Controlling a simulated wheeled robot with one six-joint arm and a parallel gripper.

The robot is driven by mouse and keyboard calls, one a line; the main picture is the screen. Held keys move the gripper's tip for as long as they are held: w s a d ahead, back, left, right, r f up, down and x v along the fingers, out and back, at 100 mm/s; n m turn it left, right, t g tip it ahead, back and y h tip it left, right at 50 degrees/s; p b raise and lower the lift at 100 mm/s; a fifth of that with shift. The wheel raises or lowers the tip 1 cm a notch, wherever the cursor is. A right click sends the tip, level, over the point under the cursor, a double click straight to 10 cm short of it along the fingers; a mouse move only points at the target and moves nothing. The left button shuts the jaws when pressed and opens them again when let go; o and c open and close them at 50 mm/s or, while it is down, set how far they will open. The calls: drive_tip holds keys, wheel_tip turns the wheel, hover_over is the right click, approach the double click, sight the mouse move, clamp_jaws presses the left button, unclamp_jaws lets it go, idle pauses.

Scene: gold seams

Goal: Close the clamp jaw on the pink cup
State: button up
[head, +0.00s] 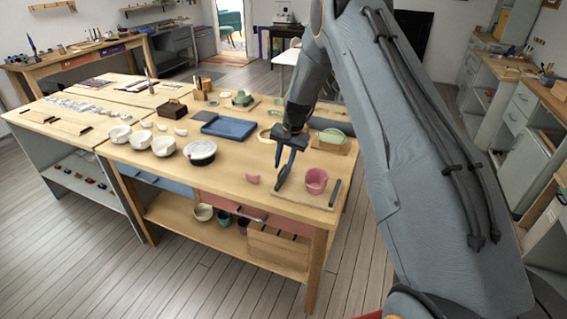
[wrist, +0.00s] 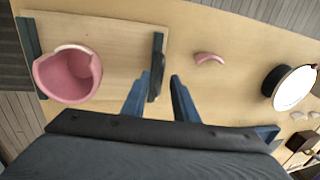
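The pink cup (head: 316,181) stands on a wooden clamp board at the table's near right corner. In the wrist view the cup (wrist: 68,78) has a gap in its rim. The dark clamp jaw (wrist: 157,66) stands at the board's right side, apart from the cup, with bare board between. Another dark bar (wrist: 29,52) stands at the board's other edge, close to the cup. My gripper (wrist: 161,77) is open, its fingers on either side of the clamp jaw, the left one close to it. Contact cannot be told. The head view shows my gripper (head: 281,178) left of the cup.
A curved pink shard (wrist: 209,58) lies on the table beyond the jaw. A white-topped round container (head: 200,152), white bowls (head: 164,145) and a blue tray (head: 229,127) stand farther off. A green bowl on a wooden block (head: 331,137) is behind the cup.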

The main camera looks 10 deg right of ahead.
clamp_jaws()
idle(1.4)
